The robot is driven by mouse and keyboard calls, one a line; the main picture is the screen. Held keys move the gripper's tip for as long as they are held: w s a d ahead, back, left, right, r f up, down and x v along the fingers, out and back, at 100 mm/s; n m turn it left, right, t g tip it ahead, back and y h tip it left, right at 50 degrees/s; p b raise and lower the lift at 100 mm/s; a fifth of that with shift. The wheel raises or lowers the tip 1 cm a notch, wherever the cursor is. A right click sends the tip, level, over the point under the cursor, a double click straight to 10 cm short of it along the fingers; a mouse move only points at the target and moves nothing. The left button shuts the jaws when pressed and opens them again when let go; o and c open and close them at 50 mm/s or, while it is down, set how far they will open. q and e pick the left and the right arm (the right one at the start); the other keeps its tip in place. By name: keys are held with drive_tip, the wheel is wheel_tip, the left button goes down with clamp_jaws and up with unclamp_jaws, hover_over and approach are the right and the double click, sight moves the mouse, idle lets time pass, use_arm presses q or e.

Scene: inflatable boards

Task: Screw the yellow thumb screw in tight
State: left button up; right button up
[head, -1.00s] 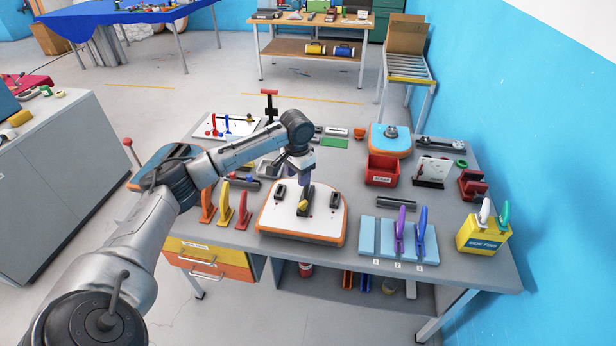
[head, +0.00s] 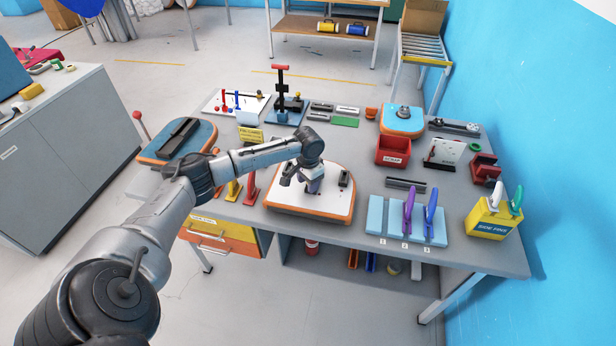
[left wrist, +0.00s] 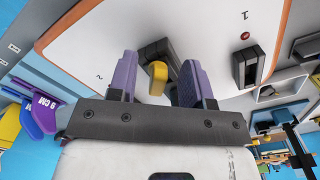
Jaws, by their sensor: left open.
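The yellow thumb screw (left wrist: 158,76) sits at the dark bracket (left wrist: 154,50) on the white board (left wrist: 100,50), seen in the left wrist view. The board, with its orange rim, lies at the front of the bench in the head view (head: 335,206). My left gripper (head: 314,187) is low over the middle of the board. Its purple fingers are open, one on each side of the screw, with gaps visible in the wrist view. In the head view the gripper hides the screw. How deep the screw sits cannot be told. My right gripper is not in view.
Another dark block (head: 344,178) stands on the board's right. Blue panels with purple and blue clamps (head: 409,212) are to its right, with a red bin (head: 392,151) behind them. Red and yellow clamps (head: 250,187) stand close on the left, under my arm.

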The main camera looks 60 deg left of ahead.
use_arm(q)
drive_tip(key=shift+f, duration=0.15)
drive_tip(key=shift+c, duration=0.3)
clamp_jaws()
drive_tip(key=c, duration=0.6)
unclamp_jaws()
drive_tip(key=shift+c, duration=0.2)
clamp_jaws()
drive_tip(key=shift+o, duration=0.7)
unclamp_jaws()
drive_tip(key=o, duration=0.5)
